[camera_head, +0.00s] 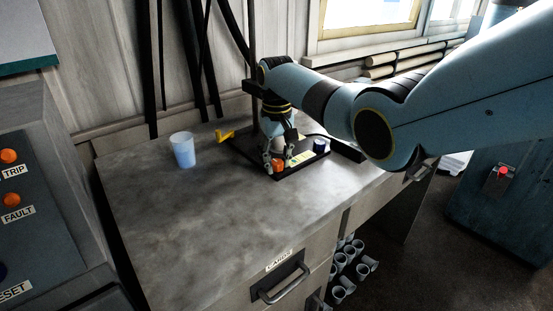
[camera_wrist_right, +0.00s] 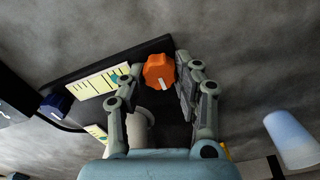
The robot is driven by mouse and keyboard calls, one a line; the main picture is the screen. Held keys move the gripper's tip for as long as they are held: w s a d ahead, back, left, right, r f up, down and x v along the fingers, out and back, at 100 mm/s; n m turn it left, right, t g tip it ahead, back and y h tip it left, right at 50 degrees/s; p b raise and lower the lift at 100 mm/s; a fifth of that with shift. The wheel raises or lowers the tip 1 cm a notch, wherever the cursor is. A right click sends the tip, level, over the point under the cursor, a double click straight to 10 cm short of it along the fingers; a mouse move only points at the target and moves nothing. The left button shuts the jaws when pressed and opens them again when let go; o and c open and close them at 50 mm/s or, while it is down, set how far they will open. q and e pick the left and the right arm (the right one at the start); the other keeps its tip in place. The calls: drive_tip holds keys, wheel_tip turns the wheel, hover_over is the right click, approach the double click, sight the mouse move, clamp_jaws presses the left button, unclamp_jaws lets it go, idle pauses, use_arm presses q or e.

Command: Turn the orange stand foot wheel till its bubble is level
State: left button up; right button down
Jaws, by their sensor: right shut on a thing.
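The orange foot wheel (camera_head: 279,165) sits at the near corner of the black stand base (camera_head: 308,163) on the bench. My right gripper (camera_head: 272,163) points down over it. In the right wrist view the wheel (camera_wrist_right: 158,71), with a pale mark on its side, lies between the two fingertips, which are shut on it. A pale card with dark tick marks (camera_wrist_right: 95,81) lies on the base beside it. A small teal spot (camera_wrist_right: 120,79) shows near the left finger; I cannot tell whether it is the bubble. My left gripper is not in view.
A translucent cup (camera_head: 183,150) stands on the bench to the left. A yellow lever (camera_head: 225,135) and a dark blue knob (camera_head: 320,146) flank the base. The front of the bench top (camera_head: 200,220) is clear. A panel with orange lamps (camera_head: 9,156) is at far left.

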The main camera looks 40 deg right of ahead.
drive_tip(key=m+p, duration=0.2)
drive_tip(key=m, duration=0.1)
drive_tip(key=shift+r+m+p, duration=0.15)
drive_tip(key=shift+m+p, duration=0.2)
drive_tip(key=shift+m, duration=0.05)
drive_tip(key=m+p, duration=0.1)
drive_tip(key=m, duration=0.3)
drive_tip(key=shift+m+p, duration=0.3)
drive_tip(key=shift+p, duration=0.1)
drive_tip(key=m+p, duration=0.1)
drive_tip(key=m, duration=0.4)
drive_tip(key=shift+d, duration=0.1)
drive_tip(key=m+p, duration=0.1)
drive_tip(key=m, duration=0.5)
drive_tip(key=shift+m, duration=0.3)
drive_tip(key=c, duration=1)
unclamp_jaws()
drive_tip(key=shift+s, duration=0.1)
drive_tip(key=shift+o, duration=0.2)
